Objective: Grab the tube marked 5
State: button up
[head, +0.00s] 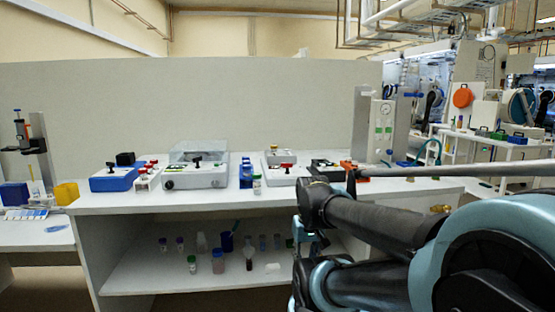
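No number can be read on any tube, so I cannot tell which one is marked 5. On the bench top, red-capped tubes stand in a white rack (143,181). Blue-capped tubes stand in a blue rack (246,173), with a green-capped tube (257,185) in front of it. On the lower shelf (150,278) are purple-capped tubes (180,245), another green-capped tube (192,266), a dark red tube (249,258) and several others. My arm reaches in from the right. I cannot make out the gripper's fingers or whether they are open.
A blue device (113,180), a white device (196,177) and other instruments stand along the bench top (215,200). A grey panel (200,105) rises behind. A blue beaker (227,242) stands on the lower shelf. My arm hides the bench's right part.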

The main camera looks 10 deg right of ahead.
aim_at(274, 151)
jog(key=z, duration=1)
jog(key=k, duration=1)
jog(key=u, duration=0.5)
jog(key=i, duration=1.3)
jog(key=z, duration=0.05)
